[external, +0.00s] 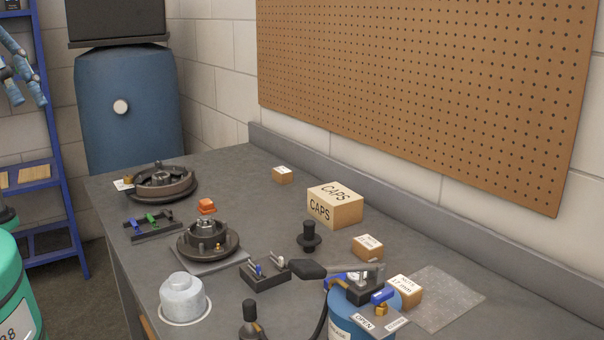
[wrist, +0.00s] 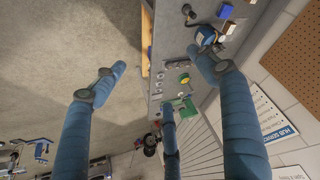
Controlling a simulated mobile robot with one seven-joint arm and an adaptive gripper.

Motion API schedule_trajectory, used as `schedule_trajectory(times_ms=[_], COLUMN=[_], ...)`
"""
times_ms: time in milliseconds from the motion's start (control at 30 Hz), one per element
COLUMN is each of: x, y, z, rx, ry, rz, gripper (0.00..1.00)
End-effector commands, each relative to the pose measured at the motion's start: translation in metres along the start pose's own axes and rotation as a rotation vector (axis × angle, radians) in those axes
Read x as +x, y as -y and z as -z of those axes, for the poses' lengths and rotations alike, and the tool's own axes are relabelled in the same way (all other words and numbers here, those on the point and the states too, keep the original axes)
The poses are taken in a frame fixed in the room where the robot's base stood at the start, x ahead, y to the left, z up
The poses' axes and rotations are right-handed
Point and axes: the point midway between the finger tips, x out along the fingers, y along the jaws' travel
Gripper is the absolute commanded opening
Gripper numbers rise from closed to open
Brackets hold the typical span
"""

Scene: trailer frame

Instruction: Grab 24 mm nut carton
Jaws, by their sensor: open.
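Three small tan cartons with white labels are on the grey workbench in the external view. One carton (external: 405,291) at the front right appears to read 17 mm nuts. A second carton (external: 368,247) stands behind it, and a third carton (external: 282,175) is farther back near the wall; their labels are too small to read. I cannot tell which is the 24 mm nut carton.
A larger CAPS box (external: 335,206) stands mid-bench. A blue drum (external: 360,314) with a lever tool partly blocks the front right carton. A pegboard (external: 430,90) hangs behind.

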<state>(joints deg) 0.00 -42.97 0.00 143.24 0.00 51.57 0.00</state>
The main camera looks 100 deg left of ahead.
Motion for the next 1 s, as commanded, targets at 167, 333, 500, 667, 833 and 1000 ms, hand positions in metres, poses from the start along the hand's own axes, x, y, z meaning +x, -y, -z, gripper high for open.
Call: schedule_trajectory(times_ms=[167, 333, 500, 667, 833, 1000], x=[0.000, 0.000, 0.004, 0.010, 0.020, 0.034], y=[0.000, 0.002, 0.009, 0.026, 0.052, 0.085], z=[0.000, 0.003, 0.017, 0.043, 0.077, 0.111], rx=[0.000, -0.004, -0.019, -0.047, -0.086, -0.125], ry=[0.000, 0.001, 0.006, 0.013, 0.021, 0.029], rz=[0.000, 0.002, 0.011, 0.027, 0.047, 0.068], gripper=[0.73, 0.73, 0.73, 0.73, 0.73, 0.73])
